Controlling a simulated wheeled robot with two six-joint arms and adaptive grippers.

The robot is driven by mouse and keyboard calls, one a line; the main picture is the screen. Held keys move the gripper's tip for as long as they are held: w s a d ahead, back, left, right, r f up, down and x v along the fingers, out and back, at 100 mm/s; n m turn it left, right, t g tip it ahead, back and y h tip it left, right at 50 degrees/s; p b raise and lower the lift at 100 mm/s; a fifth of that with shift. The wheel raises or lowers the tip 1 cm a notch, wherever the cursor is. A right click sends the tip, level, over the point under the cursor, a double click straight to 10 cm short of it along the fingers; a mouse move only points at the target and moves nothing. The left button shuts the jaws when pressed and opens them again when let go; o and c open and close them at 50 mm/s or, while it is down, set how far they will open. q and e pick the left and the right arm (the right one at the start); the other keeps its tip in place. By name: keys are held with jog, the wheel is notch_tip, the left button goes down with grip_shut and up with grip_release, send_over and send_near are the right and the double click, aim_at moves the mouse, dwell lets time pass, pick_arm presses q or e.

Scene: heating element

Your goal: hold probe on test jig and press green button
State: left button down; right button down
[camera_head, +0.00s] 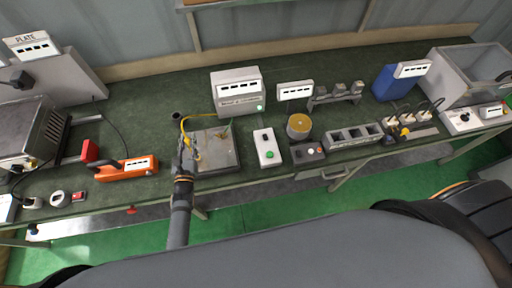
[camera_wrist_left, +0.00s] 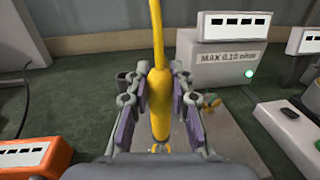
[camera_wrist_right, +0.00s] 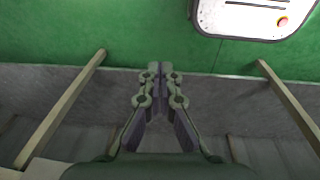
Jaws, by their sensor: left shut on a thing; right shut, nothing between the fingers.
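The yellow probe (camera_wrist_left: 158,95) stands upright between the fingers of my left gripper (camera_wrist_left: 158,105), which is shut on it. Its yellow cable runs up and, in the head view, over to the white meter box (camera_head: 237,92). In the head view my left gripper (camera_head: 186,158) is at the left edge of the test jig plate (camera_head: 218,158). I cannot tell if the probe tip touches the plate. My right gripper (camera_wrist_right: 158,78) is shut and empty, away from the bench.
An orange tool (camera_head: 127,169) lies left of the jig. A brass cylinder (camera_head: 299,126), a dark box with buttons (camera_head: 307,153) and a grey slotted block (camera_head: 354,136) stand right of the button box. A white panel (camera_wrist_right: 255,15) shows top right in the right wrist view.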

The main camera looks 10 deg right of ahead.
aim_at(271, 156)
jog(key=w+d+r+m+t, duration=0.1)
jog(key=w+r+m+t, duration=0.25)
jog(key=w+r, duration=0.75)
jog(key=w+d+r+m+t, duration=0.1)
jog(key=w+r+m+t, duration=0.2)
jog(key=w+r+m, duration=0.7)
jog(key=w+a+r+m, duration=0.1)
jog(key=w+a+r, duration=0.1)
jog(key=w, duration=0.1)
jog(key=w+a+r+m, duration=0.1)
jog(key=w+a+r, duration=0.1)
jog(key=w+a, duration=0.1)
jog(key=w+a+r+m, duration=0.1)
jog(key=w+a+r, duration=0.1)
jog(key=w, duration=0.1)
jog(key=shift+w+a+r+t+y, duration=0.1)
jog(key=shift+w+a+t+y, duration=0.1)
jog(key=shift+a+t+y, duration=0.1)
jog(key=w+a+r+m+y, duration=0.2)
jog(key=w+a+r+m, duration=0.2)
jog(key=a+r+m, duration=0.3)
jog(key=shift+w+a+r+m, duration=0.25)
jog(key=shift+w+r+m, duration=0.1)
jog(key=shift+r+m, duration=0.3)
jog(key=shift+f+t, duration=0.15)
jog(key=shift+t, duration=0.1)
jog(key=shift+f, duration=4.35)
jog(key=shift+f, duration=0.4)
